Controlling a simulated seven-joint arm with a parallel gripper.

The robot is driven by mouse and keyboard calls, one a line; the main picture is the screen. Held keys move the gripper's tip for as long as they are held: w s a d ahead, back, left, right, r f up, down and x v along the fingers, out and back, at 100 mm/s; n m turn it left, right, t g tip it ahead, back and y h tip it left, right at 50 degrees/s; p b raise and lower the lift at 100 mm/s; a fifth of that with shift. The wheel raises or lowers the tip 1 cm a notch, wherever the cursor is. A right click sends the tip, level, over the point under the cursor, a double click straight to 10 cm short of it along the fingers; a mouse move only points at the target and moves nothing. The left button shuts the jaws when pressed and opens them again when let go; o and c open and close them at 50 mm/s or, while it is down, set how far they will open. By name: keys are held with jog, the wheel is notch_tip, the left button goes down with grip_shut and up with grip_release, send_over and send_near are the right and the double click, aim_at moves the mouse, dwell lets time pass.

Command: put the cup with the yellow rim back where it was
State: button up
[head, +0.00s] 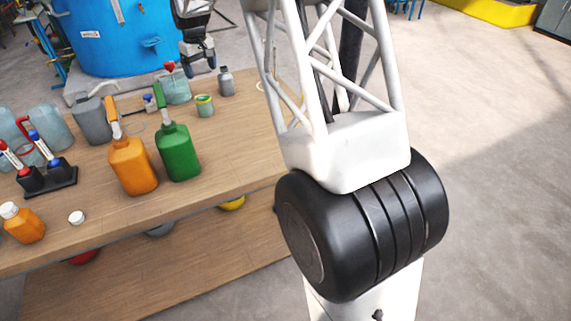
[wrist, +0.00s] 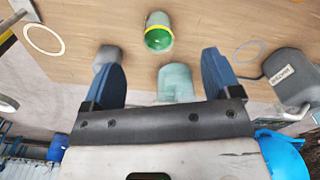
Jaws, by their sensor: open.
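The cup with the yellow rim (head: 204,105) is a small green cup standing upright on the wooden table (head: 235,150), near its far right part. In the wrist view the cup (wrist: 158,40) shows its yellow rim and green inside, beyond the fingertips and between their lines. My gripper (head: 200,69) is open and empty, above and behind the cup in the head view. Its two blue fingers (wrist: 160,60) are spread apart in the wrist view and do not touch the cup. A pale ring mark (wrist: 43,39) lies bare on the table, apart from the cup; another ring (wrist: 250,50) lies on the other side.
A teal bottle (head: 175,90) and a grey bottle (head: 226,82) stand close to the cup. Green (head: 178,152) and orange (head: 133,165) bottles stand nearer the front, with a grey canister (head: 92,120) to the left. A large blue vessel (head: 115,40) is behind the table.

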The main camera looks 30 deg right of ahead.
jog(key=s+d+r+m, duration=0.1)
jog(key=s+r, duration=0.3)
jog(key=s, duration=0.6)
jog(key=s+r+t, duration=0.1)
jog(key=s+r, duration=0.2)
jog(key=s, duration=0.6)
jog(key=s+d+r+m, duration=0.1)
jog(key=s+r, duration=0.3)
jog(key=s, duration=0.6)
jog(key=s+f+m, duration=0.1)
jog(key=s+f, duration=0.1)
jog(key=s, duration=1.2)
jog(key=s+f+m+t, duration=0.1)
jog(key=s+f, duration=0.2)
jog(key=s, duration=1.2)
jog(key=shift+s+d+f, duration=0.15)
jog(key=shift+d, duration=0.25)
